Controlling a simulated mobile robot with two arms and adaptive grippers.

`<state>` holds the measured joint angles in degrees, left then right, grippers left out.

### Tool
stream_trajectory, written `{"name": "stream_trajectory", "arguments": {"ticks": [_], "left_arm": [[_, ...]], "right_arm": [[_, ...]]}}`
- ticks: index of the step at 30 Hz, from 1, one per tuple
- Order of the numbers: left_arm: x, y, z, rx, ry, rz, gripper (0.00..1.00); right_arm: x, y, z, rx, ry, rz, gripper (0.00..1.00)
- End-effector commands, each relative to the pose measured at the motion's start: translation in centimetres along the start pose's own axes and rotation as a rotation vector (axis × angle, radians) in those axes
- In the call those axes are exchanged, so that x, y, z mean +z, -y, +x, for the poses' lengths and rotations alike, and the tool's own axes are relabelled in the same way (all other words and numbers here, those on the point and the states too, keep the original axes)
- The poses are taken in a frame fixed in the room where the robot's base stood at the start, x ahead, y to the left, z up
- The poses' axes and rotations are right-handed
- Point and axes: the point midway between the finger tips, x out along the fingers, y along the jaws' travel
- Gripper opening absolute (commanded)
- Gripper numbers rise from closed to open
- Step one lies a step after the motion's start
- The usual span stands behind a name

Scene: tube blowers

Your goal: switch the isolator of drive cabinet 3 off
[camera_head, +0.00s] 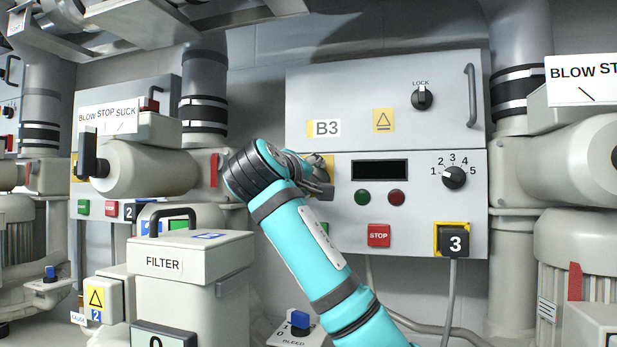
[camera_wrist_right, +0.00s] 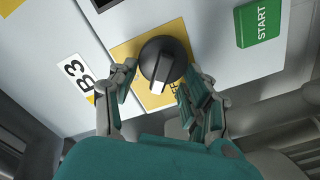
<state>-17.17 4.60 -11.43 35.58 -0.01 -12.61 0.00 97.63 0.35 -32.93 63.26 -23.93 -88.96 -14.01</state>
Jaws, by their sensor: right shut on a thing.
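Drive cabinet 3, labelled B3 (camera_head: 327,128), is the light grey box in the middle of the head view. Its isolator is a round black knob (camera_wrist_right: 166,58) with a white mark, on a yellow plate (camera_wrist_right: 125,52). In the wrist view the white mark points toward the bottom of the picture, beside letters partly hidden by a finger. My right gripper (camera_head: 318,180) is at the cabinet's left side and hides the knob in the head view. In the wrist view my right gripper (camera_wrist_right: 160,80) has its fingers on both sides of the knob, shut on it. My left gripper is out of view.
The cabinet also carries a green START button (camera_wrist_right: 259,23), a red STOP button (camera_head: 379,235), a rotary selector (camera_head: 454,177), a LOCK knob (camera_head: 422,98) and a handle (camera_head: 470,95). A FILTER box (camera_head: 190,262) stands left of my right arm.

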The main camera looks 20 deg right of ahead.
Motion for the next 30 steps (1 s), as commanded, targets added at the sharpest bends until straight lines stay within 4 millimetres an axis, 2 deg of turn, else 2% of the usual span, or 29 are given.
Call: {"name": "stream_trajectory", "arguments": {"ticks": [15,24,30], "left_arm": [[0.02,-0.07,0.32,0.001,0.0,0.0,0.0],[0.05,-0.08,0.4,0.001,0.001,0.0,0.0],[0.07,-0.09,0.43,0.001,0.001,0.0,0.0]], "right_arm": [[0.08,0.51,-0.04,0.003,-0.002,-0.462,0.17],[0.16,0.69,-0.05,0.003,-0.003,-0.632,0.17],[0.19,0.73,-0.06,0.003,-0.003,-0.686,0.17]]}}
